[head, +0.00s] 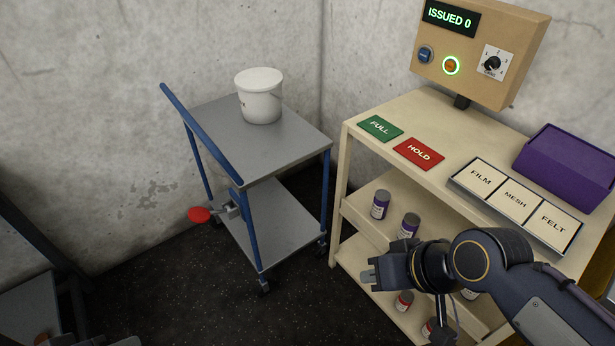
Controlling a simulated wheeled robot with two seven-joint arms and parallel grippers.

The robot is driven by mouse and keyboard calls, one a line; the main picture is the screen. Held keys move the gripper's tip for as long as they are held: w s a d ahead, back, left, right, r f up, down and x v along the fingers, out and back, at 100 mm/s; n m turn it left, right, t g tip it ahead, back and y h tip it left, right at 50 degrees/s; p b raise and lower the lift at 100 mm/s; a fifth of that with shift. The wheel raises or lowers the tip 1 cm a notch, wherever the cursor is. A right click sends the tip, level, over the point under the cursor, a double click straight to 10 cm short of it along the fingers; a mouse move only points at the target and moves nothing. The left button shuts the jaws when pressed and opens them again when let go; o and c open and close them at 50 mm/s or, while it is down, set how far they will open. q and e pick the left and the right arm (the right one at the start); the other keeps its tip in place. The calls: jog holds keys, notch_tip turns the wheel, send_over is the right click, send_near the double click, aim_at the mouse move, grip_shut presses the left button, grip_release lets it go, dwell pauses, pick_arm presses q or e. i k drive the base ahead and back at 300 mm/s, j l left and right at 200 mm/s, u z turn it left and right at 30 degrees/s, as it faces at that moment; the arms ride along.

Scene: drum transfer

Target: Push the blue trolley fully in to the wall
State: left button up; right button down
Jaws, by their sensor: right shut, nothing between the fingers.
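The blue trolley (260,155) stands in the corner by the concrete wall, left of the beige shelf unit. It has blue posts, two grey shelves and a blue push bar (200,133) on its left side. A red paddle (199,214) on a short arm sticks out from its left side. A white bucket (259,103) stands on its top shelf near the back. Whether the trolley touches the wall I cannot tell. My right gripper (372,276) is shut and empty, in front of the beige shelf unit and right of the trolley, apart from it. My left gripper is not in view.
The beige shelf unit (437,173) holds several small jars, green FULL (380,129) and red HOLD (419,154) cards, a labelled tray and a purple bin (565,168). A control box (480,48) reads ISSUED 0. Dark floor (190,285) is clear left and front of the trolley.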

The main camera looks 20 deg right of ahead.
aim_at(268, 224)
jog(key=z, duration=0.2)
jog(key=i+j+z, duration=0.7)
jog(key=z, duration=0.15)
